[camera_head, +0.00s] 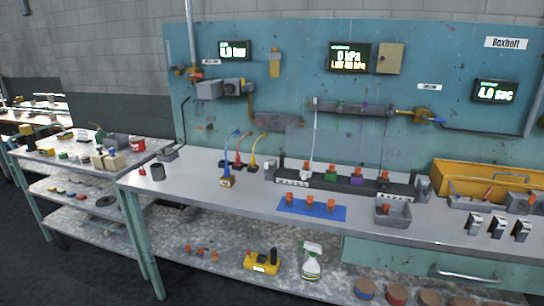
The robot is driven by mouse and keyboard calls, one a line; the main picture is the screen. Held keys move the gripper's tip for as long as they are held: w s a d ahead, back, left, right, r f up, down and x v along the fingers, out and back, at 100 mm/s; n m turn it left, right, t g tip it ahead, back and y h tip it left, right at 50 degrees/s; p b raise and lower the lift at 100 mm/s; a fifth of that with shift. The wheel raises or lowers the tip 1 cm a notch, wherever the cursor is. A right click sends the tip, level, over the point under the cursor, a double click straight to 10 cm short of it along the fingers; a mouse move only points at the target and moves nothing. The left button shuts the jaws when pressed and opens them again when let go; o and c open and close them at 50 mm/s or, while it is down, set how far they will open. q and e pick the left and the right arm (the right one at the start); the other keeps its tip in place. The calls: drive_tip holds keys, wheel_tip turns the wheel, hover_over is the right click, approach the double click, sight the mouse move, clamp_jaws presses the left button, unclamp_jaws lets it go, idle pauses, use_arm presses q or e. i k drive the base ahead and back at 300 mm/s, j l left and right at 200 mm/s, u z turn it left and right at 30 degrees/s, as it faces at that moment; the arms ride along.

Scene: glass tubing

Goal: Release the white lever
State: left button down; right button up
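A dark manifold strip (343,184) lies along the back of the bench, with white, green, purple and dark blocks in a row, each with orange on top. The white block (305,176) is at the left end of this row. A thin white line (315,130) runs up from near it to the pipework on the teal panel. I cannot tell for sure which part is the white lever or what position it is in. Neither of my grippers shows in the head view.
A blue mat (290,212) with orange-topped pieces and a grey bin (393,222) stand in front of the strip. A yellow crate (475,178) is at the right. A side table (70,163) with small parts stands left. The bench's front left is mostly clear.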

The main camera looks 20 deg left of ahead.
sight(267, 169)
drive_tip(key=i+l, duration=0.25)
drive_tip(key=i+l+u, duration=0.1)
drive_tip(key=i+l, duration=0.2)
drive_tip(key=l, duration=0.2)
drive_tip(key=i+l, duration=0.25)
drive_tip(key=i+l+u, duration=0.1)
drive_tip(key=i+l, duration=0.15)
drive_tip(key=l, duration=0.25)
